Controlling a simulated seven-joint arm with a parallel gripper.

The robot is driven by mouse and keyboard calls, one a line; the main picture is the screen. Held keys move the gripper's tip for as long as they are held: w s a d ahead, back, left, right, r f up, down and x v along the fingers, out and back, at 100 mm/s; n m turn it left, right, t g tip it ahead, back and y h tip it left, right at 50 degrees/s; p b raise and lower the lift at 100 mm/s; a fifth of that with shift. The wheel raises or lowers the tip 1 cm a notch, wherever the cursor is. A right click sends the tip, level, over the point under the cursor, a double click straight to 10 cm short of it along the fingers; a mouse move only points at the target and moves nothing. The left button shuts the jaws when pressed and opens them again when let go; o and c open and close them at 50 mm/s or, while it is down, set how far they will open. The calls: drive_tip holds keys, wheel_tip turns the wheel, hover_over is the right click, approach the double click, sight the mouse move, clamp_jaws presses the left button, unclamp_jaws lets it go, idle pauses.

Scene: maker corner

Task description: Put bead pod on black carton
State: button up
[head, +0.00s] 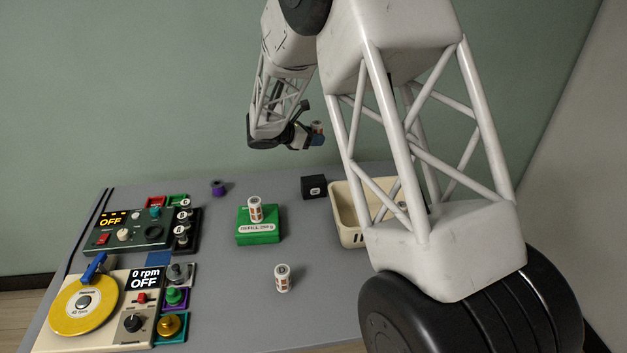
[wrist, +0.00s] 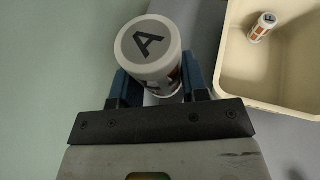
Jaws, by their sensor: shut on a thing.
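My gripper (head: 314,134), high above the back of the table in the head view, is shut on a white pod. In the wrist view the blue fingers of my gripper (wrist: 158,88) clasp the pod (wrist: 148,48) from both sides; its lid shows a black letter A, and orange-brown marks show on its side. The black carton (head: 314,187), a small box with a white label, stands at the back of the table, below my gripper and apart from it. Its top looks bare. The carton cannot be made out in the wrist view.
A cream bin (head: 350,219) right of the carton holds a similar pod (wrist: 262,27). Another pod (head: 255,209) stands on a green refill box (head: 258,232); one more (head: 282,278) stands on the table. A purple spool (head: 217,188) lies at the back; control panels (head: 130,233) fill the left.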

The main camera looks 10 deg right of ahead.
drive_tip(key=shift+w+a+r+n+t, duration=0.25)
drive_tip(key=shift+a+r+n+t, duration=0.1)
drive_tip(key=shift+a, duration=0.15)
wheel_tip(320, 180, down, 2)
drive_tip(key=shift+f, duration=0.15)
drive_tip(key=shift+d+f, duration=0.1)
drive_tip(key=shift+f, duration=1.35)
hover_over(311, 180)
drive_tip(key=shift+d+f, duration=0.1)
drive_tip(key=shift+f, duration=3)
drive_tip(key=shift+f, duration=0.15)
drive_tip(key=shift+f, duration=1.75)
drive_tip(key=shift+f, duration=0.1)
